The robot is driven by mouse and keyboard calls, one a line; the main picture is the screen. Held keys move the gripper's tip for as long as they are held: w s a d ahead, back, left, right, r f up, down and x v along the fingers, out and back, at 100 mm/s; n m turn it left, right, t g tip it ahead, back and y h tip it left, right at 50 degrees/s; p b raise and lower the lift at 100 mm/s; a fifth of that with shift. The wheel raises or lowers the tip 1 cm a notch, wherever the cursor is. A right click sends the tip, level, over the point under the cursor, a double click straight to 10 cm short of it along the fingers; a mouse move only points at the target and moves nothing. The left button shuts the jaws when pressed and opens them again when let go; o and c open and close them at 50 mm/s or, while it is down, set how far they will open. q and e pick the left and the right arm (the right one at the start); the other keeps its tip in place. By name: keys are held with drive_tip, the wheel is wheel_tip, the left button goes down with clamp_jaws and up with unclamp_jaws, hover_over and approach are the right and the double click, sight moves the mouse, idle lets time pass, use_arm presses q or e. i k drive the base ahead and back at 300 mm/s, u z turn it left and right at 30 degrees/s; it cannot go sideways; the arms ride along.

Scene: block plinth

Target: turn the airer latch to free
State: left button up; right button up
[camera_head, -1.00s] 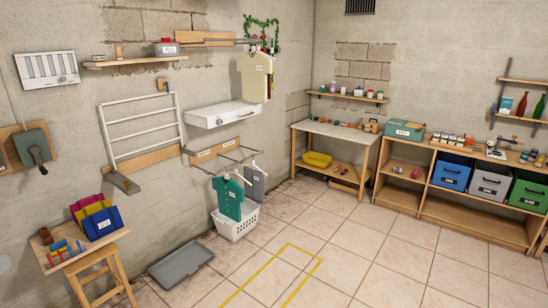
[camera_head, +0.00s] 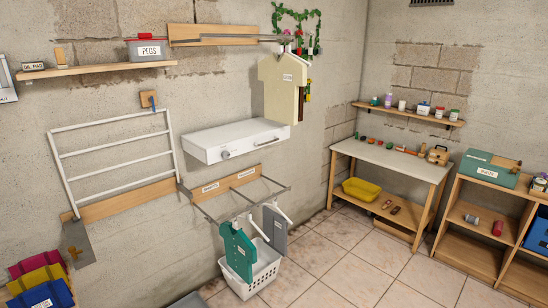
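The airer (camera_head: 63,175) is a white barred frame standing up close to the wall, above a wooden rail (camera_head: 128,200), at the left of the head view. At its upper right corner a small wooden block (camera_head: 146,97) is fixed to the wall, with a thin blue piece (camera_head: 153,104) that looks like the latch. The blue piece points roughly up and down and appears to overlap the airer's top corner; I cannot tell whether they touch. Neither of my grippers is in view.
A shelf (camera_head: 100,71) with a PEGS box (camera_head: 148,50) is above the airer. A white drawer unit (camera_head: 205,151) and a rack with hanging clothes (camera_head: 238,250) are to its right. Coloured folders (camera_head: 38,280) are at lower left. Tiled floor (camera_head: 340,265) is open in the middle.

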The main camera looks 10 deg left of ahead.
sight(152, 98)
drive_tip(key=u, duration=0.65)
drive_tip(key=i, duration=1.75)
drive_tip(key=u, duration=0.95)
